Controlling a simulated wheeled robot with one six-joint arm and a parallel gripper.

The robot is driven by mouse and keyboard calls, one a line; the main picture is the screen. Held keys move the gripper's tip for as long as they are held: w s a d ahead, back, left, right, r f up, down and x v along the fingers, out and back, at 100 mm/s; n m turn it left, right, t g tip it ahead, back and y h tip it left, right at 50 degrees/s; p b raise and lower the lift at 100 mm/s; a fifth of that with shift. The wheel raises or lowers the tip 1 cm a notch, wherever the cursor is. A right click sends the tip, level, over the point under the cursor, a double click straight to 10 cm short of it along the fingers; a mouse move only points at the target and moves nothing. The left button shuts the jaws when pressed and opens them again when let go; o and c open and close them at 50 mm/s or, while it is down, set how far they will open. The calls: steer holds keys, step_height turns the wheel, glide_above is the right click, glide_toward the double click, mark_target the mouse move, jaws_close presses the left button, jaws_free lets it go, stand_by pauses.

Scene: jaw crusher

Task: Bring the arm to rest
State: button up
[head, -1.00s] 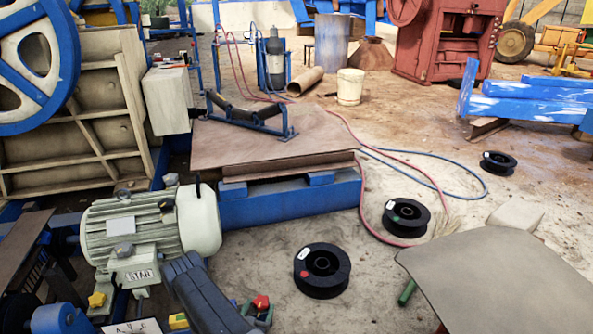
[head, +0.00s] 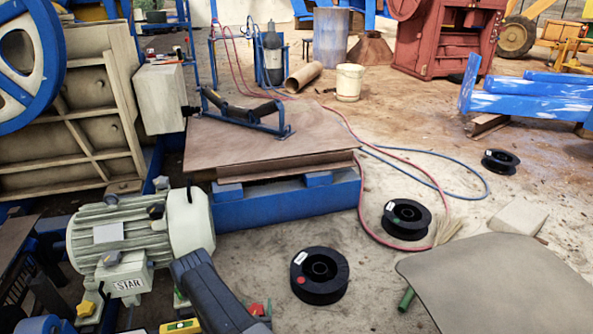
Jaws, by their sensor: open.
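A dark blue-grey link, likely part of my arm, rises from the bottom edge in the head view, right of the electric motor. My gripper cannot be made out in this view. The pale green-grey motor (head: 125,238) with a plate reading "STAR" stands at the lower left, close beside the link in the picture. A yellow level (head: 180,327) with a green vial lies left of the link's lower end.
A blue-framed stand with brown sheets (head: 265,150) stands behind the motor. Black spools (head: 320,274) lie on the floor to the right, near red and blue hoses. A grey sheet (head: 500,285) fills the lower right.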

steer(key=shift+s+a+n+g+y, duration=0.1)
steer(key=shift+n+g+y, duration=0.35)
steer(key=shift+n+y, duration=0.75)
steer(key=shift+w+a+n+g+y, duration=0.15)
steer(key=shift+n+g+y, duration=0.5)
steer(key=shift+y, duration=1)
steer(key=shift+s+a+n+g+y, duration=0.15)
steer(key=shift+n+g+y, duration=0.15)
steer(key=shift+n+y, duration=0.95)
steer(key=shift+s+a+n+g+y, duration=0.1)
steer(key=shift+n+g+y, duration=1)
steer(key=shift+y, duration=0.25)
steer(key=shift+s+a+n+g+y, duration=0.1)
steer(key=shift+n+g+y, duration=0.8)
steer(key=shift+g+y, duration=0.4)
steer(key=shift+s+a+n+g+y, duration=0.1)
steer(key=shift+n+g+y, duration=0.15)
steer(key=shift+n+g, duration=0.05)
steer(key=shift+r, duration=0.1)
